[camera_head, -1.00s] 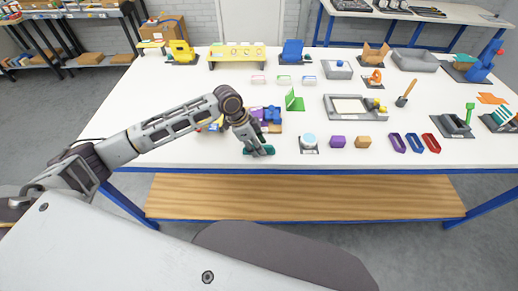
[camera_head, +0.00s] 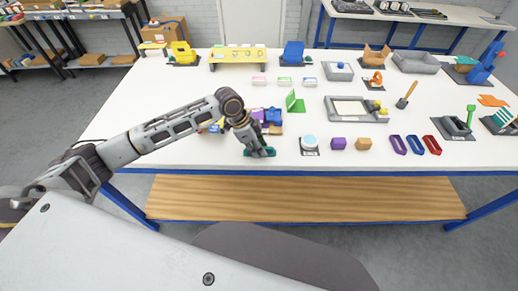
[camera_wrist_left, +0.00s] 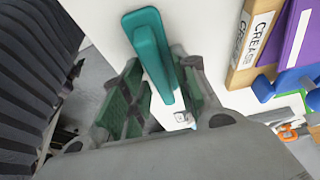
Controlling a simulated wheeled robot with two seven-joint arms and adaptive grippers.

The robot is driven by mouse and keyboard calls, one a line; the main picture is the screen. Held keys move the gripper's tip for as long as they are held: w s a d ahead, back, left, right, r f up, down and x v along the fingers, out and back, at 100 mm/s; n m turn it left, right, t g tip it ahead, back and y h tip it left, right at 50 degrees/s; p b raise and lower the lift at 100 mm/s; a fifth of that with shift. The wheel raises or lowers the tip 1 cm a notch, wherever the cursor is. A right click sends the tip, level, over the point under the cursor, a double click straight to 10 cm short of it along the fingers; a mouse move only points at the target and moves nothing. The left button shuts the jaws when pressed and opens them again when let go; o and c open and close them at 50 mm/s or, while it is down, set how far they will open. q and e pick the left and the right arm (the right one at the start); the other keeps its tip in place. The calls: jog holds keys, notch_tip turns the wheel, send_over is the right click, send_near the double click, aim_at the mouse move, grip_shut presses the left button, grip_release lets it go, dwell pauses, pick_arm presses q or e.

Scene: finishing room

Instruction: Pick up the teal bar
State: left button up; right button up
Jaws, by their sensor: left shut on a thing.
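The teal bar (camera_head: 268,152) lies at the near edge of the white table, left of the round light-blue-topped piece. It also shows in the left wrist view (camera_wrist_left: 152,50) as a long teal piece with a raised strip, running between the fingers. My left gripper (camera_head: 259,150) comes down on it from above, with its fingers shut on the bar. In the left wrist view the gripper (camera_wrist_left: 158,100) has a green-padded finger on each side of the bar. The fingers hide part of the bar in the head view. My right gripper is not in view.
Blue and purple pieces (camera_head: 271,115) and boxes stand close behind the gripper. A grey tray (camera_head: 332,112) sits farther back. The table's front edge is close.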

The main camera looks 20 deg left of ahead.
pick_arm(q)
jog(key=shift+r+b, duration=0.15)
jog(key=shift+b, duration=0.25)
jog(key=shift+r, duration=0.25)
notch_tip(320, 180, up, 10)
jog(key=shift+f, duration=0.15)
dwell(0.3)
jog(key=o, duration=0.5)
jog(key=shift+c, duration=0.2)
jog(key=c, duration=0.3)
jog(key=shift+c, duration=0.2)
jog(key=shift+f, duration=0.15)
